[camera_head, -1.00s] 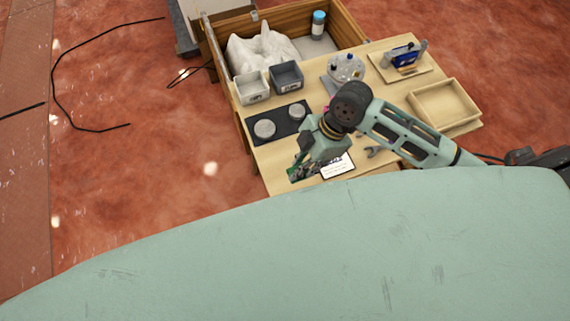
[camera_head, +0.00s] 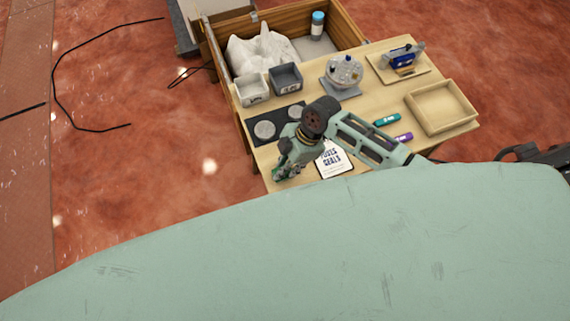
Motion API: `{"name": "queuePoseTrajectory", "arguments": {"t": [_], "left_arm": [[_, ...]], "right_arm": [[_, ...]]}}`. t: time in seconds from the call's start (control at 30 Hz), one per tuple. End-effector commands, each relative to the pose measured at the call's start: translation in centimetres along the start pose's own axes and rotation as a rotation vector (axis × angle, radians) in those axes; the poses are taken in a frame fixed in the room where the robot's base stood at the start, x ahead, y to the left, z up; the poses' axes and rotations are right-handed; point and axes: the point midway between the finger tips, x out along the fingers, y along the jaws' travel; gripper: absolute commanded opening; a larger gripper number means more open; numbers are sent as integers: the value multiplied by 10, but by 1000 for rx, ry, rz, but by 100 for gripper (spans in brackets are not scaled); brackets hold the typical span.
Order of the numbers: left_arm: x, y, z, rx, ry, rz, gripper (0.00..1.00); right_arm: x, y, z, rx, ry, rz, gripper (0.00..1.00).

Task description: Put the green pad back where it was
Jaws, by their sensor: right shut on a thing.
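My right gripper (camera_head: 283,172) reaches in from the right and is low over the near left corner of the wooden table (camera_head: 262,157). It is shut on a green thing, taken to be the green pad (camera_head: 276,168). Only a small green patch shows beside the fingers, and the rest is hidden. I cannot tell whether the pad touches the table. My left gripper is not in view.
A black mat (camera_head: 258,142) with round grey discs lies just behind the gripper. A printed card (camera_head: 333,166) lies to its right. A teal item (camera_head: 387,120), a purple item (camera_head: 402,138) and an empty wooden tray (camera_head: 472,123) are further right. Two small bins (camera_head: 251,90) stand behind.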

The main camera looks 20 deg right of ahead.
Motion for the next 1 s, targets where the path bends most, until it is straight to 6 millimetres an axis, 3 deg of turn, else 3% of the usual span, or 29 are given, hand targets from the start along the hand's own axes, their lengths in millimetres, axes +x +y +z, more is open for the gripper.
{"name": "queuePoseTrajectory", "arguments": {"t": [0.07, 0.1, 0.3, 0.7, 1.0], "left_arm": [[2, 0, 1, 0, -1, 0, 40], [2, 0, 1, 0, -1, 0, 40], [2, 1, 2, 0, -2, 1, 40], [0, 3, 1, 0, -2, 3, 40], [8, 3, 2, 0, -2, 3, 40]], "right_arm": [[3, 0, 1, 0, 0, 0, 0], [3, 0, 1, 0, 0, 0, 22], [2, 0, 1, 0, 0, -1, 39], [-4, 0, 1, 0, -1, 0, 39], [-62, 1, 1, -4, -2, 4, 39]]}}
